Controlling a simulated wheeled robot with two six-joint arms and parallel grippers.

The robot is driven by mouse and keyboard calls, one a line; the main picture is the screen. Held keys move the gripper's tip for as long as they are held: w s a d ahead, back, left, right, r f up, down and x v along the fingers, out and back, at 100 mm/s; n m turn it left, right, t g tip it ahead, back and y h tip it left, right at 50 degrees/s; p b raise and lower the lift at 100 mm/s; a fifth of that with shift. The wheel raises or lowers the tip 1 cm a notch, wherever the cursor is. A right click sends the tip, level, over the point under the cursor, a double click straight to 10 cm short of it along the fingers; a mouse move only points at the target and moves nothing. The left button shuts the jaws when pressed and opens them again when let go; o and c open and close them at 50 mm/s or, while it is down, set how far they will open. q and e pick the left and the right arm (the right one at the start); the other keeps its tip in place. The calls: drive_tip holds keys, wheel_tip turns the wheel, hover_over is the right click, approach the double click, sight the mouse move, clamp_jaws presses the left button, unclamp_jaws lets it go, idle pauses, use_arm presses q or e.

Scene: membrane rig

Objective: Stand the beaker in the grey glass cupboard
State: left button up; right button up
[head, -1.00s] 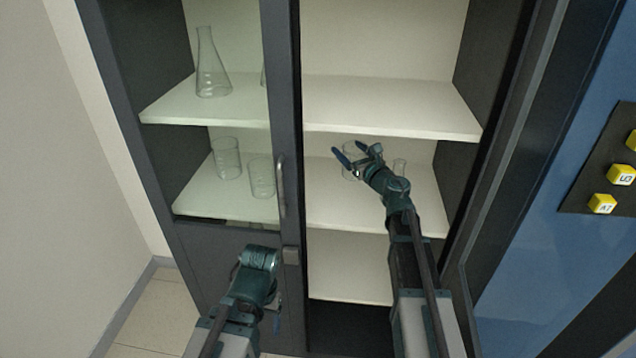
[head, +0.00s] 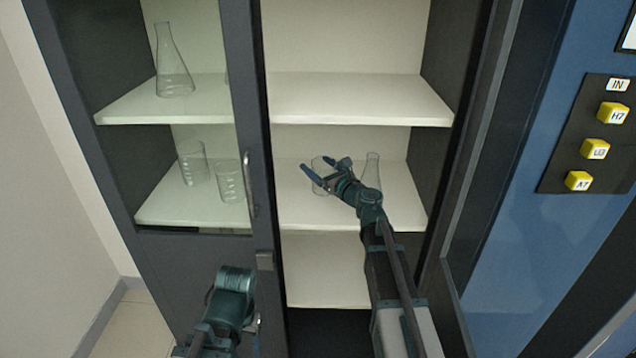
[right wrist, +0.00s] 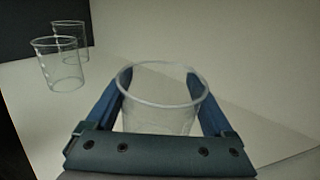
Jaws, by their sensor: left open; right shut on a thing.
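The clear beaker (head: 321,184) is between the fingers of my right gripper (head: 320,167), which is shut on it over the middle shelf (head: 300,214) in the open right half of the grey glass cupboard (head: 262,190). In the right wrist view the beaker (right wrist: 160,112) stands between the blue fingers, its open rim uppermost. I cannot tell whether its base touches the shelf. My left gripper (head: 257,328) is open and empty, low in front of the cupboard; its fingers are mostly hidden.
A clear flask (head: 371,174) stands on the same shelf, right of my gripper. Two beakers (head: 194,165) (head: 230,184) stand behind the left glass door, with a conical flask (head: 173,75) above. A blue panel with yellow labelled blocks (head: 596,149) is at right.

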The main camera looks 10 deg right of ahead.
drive_tip(key=shift+f+b, duration=1.8)
drive_tip(key=shift+f, duration=0.1)
drive_tip(key=shift+f, duration=0.15)
drive_tip(key=o, duration=1.2)
drive_tip(key=shift+c, duration=0.2)
drive_tip(key=shift+s+r, duration=0.15)
drive_tip(key=shift+r, duration=0.15)
drive_tip(key=v, duration=1.1)
drive_tip(key=shift+s+d, duration=0.1)
drive_tip(key=shift+s, duration=0.3)
drive_tip(key=shift+w, duration=0.1)
